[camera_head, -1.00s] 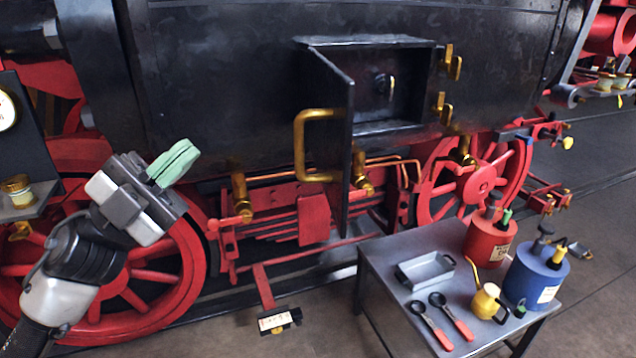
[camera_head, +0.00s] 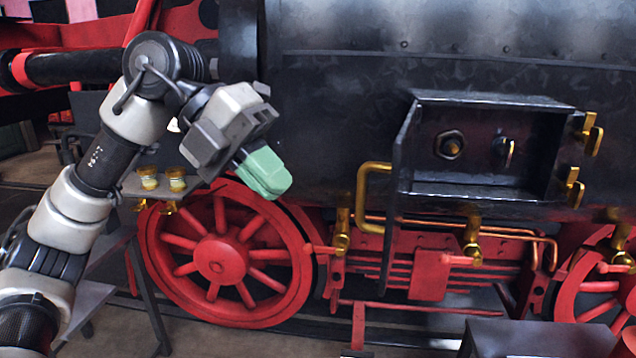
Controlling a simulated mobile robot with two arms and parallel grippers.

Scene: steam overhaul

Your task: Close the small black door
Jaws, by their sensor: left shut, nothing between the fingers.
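The small black door (camera_head: 400,190) stands open on the side of the black locomotive. It is hinged at the left edge of a shallow recessed box (camera_head: 480,189) and sticks out toward me. A brass handle (camera_head: 366,198) is on the door's left face. Inside the box are a nut-like fitting (camera_head: 449,145) and a small lever (camera_head: 504,149). Two brass latches (camera_head: 588,134) sit on the box's right edge. My left gripper (camera_head: 268,176), with green fingertips, is shut and empty, left of the handle and apart from it. My right gripper is not in view.
A grey table (camera_head: 540,340) shows at the bottom right. A red wheel (camera_head: 221,258) is below my left gripper. Two brass-capped jars (camera_head: 148,178) stand on a shelf at left. Brass brackets (camera_head: 473,240) and copper pipes run below the box.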

